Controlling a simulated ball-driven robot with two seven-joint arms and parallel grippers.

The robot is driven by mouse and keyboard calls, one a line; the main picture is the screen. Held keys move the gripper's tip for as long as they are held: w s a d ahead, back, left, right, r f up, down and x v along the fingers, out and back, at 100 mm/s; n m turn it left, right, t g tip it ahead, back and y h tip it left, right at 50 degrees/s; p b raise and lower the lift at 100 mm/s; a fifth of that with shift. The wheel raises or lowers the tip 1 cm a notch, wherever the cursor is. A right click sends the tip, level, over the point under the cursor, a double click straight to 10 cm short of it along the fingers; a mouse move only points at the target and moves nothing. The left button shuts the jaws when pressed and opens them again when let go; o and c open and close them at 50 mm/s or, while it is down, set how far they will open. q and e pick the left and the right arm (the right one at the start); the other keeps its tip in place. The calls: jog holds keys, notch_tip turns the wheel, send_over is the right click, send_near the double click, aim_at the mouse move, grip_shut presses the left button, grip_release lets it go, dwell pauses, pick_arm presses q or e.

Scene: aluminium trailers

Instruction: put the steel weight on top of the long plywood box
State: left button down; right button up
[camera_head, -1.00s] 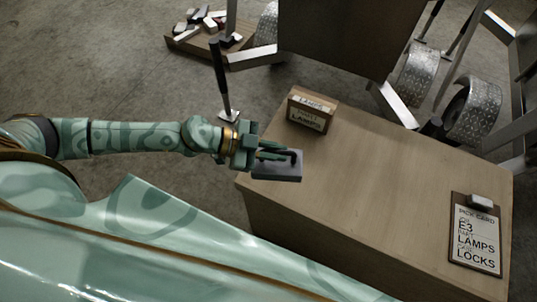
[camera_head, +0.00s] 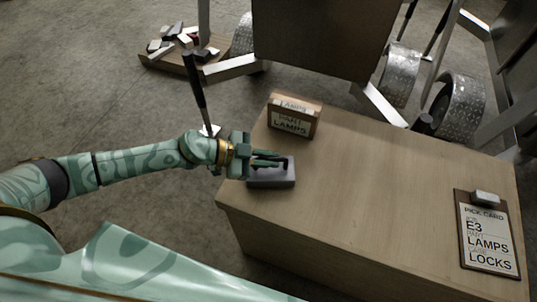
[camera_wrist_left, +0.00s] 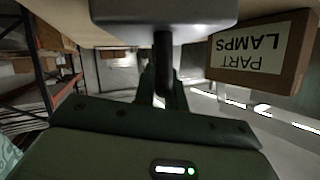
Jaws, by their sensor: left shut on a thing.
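The steel weight (camera_head: 271,179) is a grey block with a dark handle. My left gripper (camera_head: 270,161) is shut on that handle. The long plywood box (camera_head: 370,195) stands in front of me, with a broad bare top. The weight is over the box's left end, near the edge; whether it touches the top or hangs just above is hard to tell. In the left wrist view, the weight (camera_wrist_left: 165,12) is at the top edge, with its dark handle running down between my fingers. My right gripper is not in view.
A small "LAMPS" carton (camera_head: 294,115) stands on the box's far left corner, close to the weight. A pick-card clipboard (camera_head: 487,232) lies at the right end. The middle of the top is clear. Wheeled trailers (camera_head: 325,35) stand behind.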

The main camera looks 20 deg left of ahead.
pick_arm(q)
jog(key=shift+r, duration=0.3)
jog(key=c, duration=1.8)
grip_release()
jog(key=shift+f, duration=0.3)
jog(key=o, duration=0.3)
jog(key=shift+s, duration=0.1)
jog(key=shift+o, duration=0.2)
jog(key=shift+a+r, duration=0.15)
jog(key=shift+r, duration=0.05)
jog(key=p+v, duration=0.2)
jog(key=v, duration=0.9)
jog(key=shift+s+a, duration=0.25)
jog(key=shift+a, duration=0.05)
